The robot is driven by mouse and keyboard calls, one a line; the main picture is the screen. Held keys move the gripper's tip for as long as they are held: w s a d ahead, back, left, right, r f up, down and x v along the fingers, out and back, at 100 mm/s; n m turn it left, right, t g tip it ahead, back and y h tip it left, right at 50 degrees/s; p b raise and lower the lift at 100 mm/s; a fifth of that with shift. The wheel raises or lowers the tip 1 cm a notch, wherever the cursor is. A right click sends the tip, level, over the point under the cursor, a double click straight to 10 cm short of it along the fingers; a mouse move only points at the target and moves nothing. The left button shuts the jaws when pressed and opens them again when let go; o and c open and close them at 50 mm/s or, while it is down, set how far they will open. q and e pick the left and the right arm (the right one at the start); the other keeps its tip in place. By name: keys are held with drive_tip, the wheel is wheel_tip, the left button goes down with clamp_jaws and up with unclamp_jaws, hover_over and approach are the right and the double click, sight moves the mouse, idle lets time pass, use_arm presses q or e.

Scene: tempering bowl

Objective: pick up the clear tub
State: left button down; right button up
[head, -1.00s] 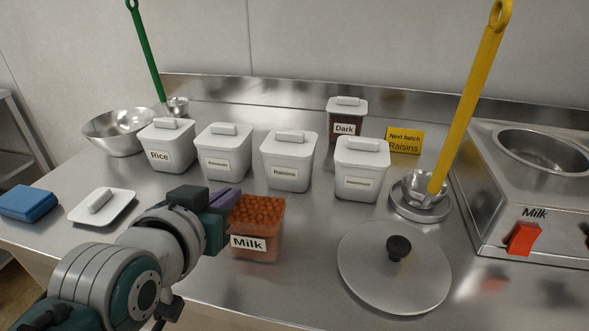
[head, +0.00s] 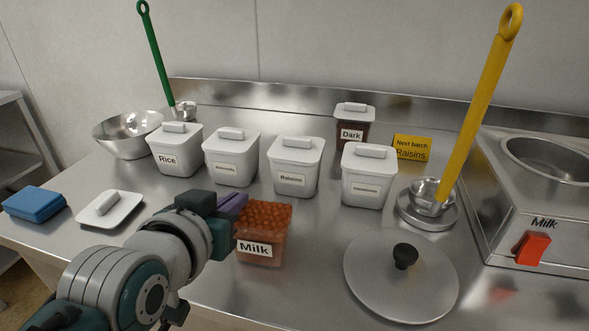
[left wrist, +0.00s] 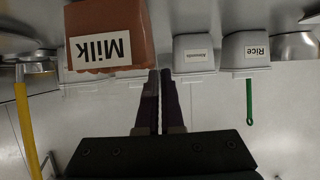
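The clear tub (head: 262,253) stands on the steel counter, in front of the white tubs. It holds orange-brown pieces up to near its rim and has a "Milk" label. My left gripper (head: 236,205) is at the tub's left rim. In the left wrist view the clear tub (left wrist: 120,22) appears upside down at the top. There the fingers of my left gripper (left wrist: 159,74) are close together at the tub's edge, with its thin wall seemingly between them. The exact contact is hard to see. My right gripper is in neither view.
Several lidded white tubs, among them Rice (head: 176,152) and Raisins (head: 295,168), stand behind. A round lid (head: 400,285) lies to the right, near a yellow ladle (head: 480,100) and a melter (head: 540,215).

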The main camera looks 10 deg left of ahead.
use_arm(q)
wheel_tip(320, 180, up, 20)
drive_tip(key=p, duration=0.5)
drive_tip(key=shift+a, duration=0.1)
idle(0.6)
